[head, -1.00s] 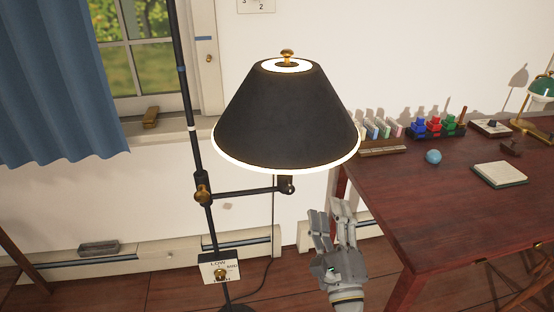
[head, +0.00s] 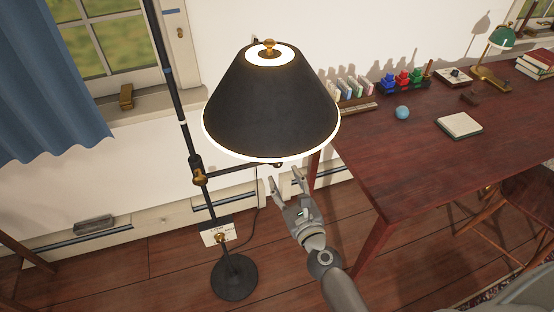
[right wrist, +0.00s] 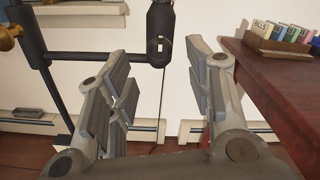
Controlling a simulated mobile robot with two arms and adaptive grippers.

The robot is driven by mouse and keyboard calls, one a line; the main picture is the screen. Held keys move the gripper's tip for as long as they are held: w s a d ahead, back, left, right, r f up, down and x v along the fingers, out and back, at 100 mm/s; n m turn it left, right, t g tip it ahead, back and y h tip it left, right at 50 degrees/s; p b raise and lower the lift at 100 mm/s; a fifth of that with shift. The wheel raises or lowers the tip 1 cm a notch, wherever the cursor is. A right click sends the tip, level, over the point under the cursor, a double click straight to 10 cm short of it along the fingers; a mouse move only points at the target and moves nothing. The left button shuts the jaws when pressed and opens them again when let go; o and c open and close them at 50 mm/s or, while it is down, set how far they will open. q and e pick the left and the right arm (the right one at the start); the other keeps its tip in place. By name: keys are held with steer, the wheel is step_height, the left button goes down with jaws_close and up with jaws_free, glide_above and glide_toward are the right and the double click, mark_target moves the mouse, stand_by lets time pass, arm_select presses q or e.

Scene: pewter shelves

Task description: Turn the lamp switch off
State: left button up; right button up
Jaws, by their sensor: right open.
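The floor lamp has a wide black shade (head: 270,105) with a brightly lit rim, so it is on. A plate with a brass knob (head: 220,238) and lettering sits low on its pole. My right gripper (head: 285,178) is open and empty just below the shade's front rim. The socket appears beyond and between its fingers (right wrist: 158,75), apart from them. My left gripper is out of view.
The lamp's round base (head: 234,277) is on the floor. A blue curtain (head: 55,90) hangs left.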

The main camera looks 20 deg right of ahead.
mark_target(279, 166)
steer(key=w, duration=0.7)
steer(key=shift+w+a, duration=0.1)
jaws_close()
steer(key=shift+p, duration=0.3)
